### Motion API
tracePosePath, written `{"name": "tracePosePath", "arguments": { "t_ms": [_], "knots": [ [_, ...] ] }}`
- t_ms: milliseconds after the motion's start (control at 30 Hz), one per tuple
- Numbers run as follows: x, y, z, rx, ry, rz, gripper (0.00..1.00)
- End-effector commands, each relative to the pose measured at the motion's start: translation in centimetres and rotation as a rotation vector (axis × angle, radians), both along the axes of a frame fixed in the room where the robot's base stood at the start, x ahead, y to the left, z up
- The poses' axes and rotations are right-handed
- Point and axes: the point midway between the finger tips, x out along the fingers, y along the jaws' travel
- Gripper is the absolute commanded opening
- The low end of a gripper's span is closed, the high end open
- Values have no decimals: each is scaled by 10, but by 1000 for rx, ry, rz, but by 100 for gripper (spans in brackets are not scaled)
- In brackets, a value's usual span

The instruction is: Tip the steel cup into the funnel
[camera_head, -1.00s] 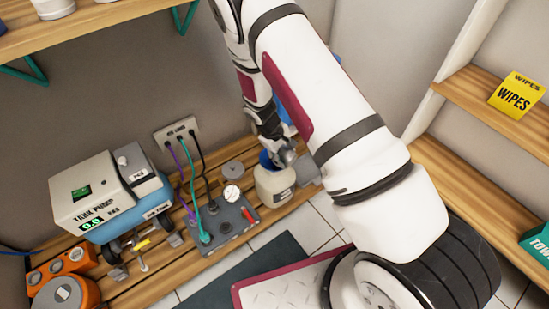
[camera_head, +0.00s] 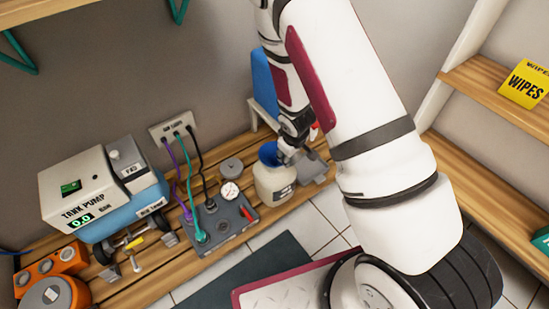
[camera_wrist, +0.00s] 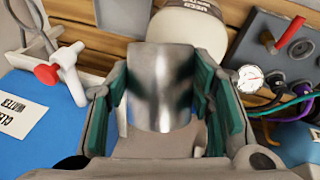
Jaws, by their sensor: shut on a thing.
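The steel cup (camera_wrist: 160,88) is between the green-padded fingers of my gripper (camera_wrist: 163,110) in the wrist view, and the gripper is shut on it. The cup's inside and contents cannot be seen. In the head view my gripper (camera_head: 290,150) is just right of the blue funnel (camera_head: 268,153), close to it; contact cannot be told. The funnel sits on top of a white jug (camera_head: 274,184). The jug, labelled "used water", shows beyond the cup in the wrist view (camera_wrist: 190,32). The funnel is not clearly visible there.
A grey panel (camera_head: 218,220) with gauge, red lever and hoses stands left of the jug on the slatted bench. The tank pump (camera_head: 100,190) is farther left. A blue container (camera_head: 263,85) stands behind my arm; a white tap with red knob (camera_wrist: 47,74) shows in the wrist view.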

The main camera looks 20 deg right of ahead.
Motion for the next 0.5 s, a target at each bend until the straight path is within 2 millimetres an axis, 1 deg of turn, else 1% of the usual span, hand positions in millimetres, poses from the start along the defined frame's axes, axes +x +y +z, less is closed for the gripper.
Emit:
{"name": "tracePosePath", "arguments": {
  "t_ms": [200, 500],
  "knots": [
    [-3, -3, 5, 66, -100, -3, 18],
    [-6, -4, -5, 142, -217, -5, 18]
  ]
}}
